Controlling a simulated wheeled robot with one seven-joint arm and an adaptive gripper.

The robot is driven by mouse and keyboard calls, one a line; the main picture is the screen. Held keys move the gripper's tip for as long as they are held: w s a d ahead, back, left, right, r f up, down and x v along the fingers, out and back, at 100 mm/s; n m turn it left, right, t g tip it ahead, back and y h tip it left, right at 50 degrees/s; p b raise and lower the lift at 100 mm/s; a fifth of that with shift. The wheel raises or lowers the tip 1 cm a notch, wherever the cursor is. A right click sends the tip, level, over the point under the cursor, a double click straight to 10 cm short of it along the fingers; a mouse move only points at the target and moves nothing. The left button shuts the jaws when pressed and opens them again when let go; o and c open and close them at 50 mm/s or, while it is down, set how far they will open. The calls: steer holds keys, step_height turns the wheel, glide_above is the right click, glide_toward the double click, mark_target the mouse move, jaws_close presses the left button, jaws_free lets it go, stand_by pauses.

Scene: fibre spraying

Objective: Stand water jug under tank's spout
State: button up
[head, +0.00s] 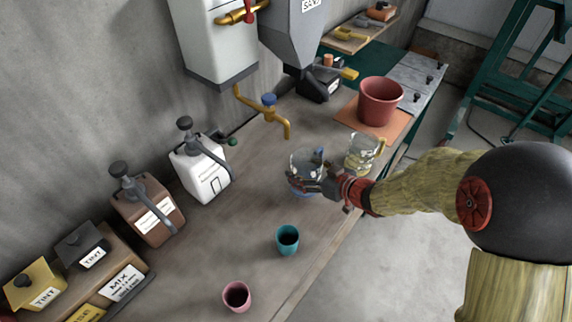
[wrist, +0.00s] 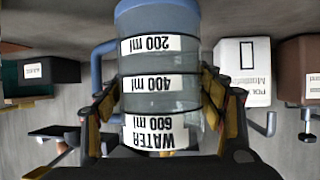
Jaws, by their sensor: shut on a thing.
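The water jug (head: 304,160) is clear with a blue handle and base. The wrist view shows it upside down (wrist: 160,63), with labels reading WATER, 200 ml, 400 ml and 600 ml. My gripper (head: 308,183) is shut around its sides; in the wrist view the fingers (wrist: 158,105) flank it. A brass tap with a blue knob (head: 269,101) comes from the wall below the white tank (head: 220,45). Its spout (head: 287,131) points down, behind and slightly left of the jug. I cannot tell whether the jug touches the bench (head: 232,222).
A clear jug with a yellow tint (head: 361,156) stands close right of the held jug. A red-brown pot (head: 380,101) is behind it. A teal cup (head: 287,240) and pink cup (head: 237,296) stand in front. White (head: 200,170) and brown (head: 148,207) dispensers stand left.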

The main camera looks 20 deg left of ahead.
steer(key=shift+r+b+x, duration=0.15)
steer(key=shift+b+x, duration=0.65)
steer(key=shift+x, duration=1.5)
steer(key=shift+r+b+x, duration=0.2)
steer(key=shift+b+x, duration=0.55)
steer(key=shift+x, duration=1.55)
steer(key=shift+w+a, duration=0.1)
steer(key=shift+a, duration=0.05)
steer(key=shift+f, duration=0.15)
steer(key=o, duration=1.2)
steer(key=shift+o, duration=0.2)
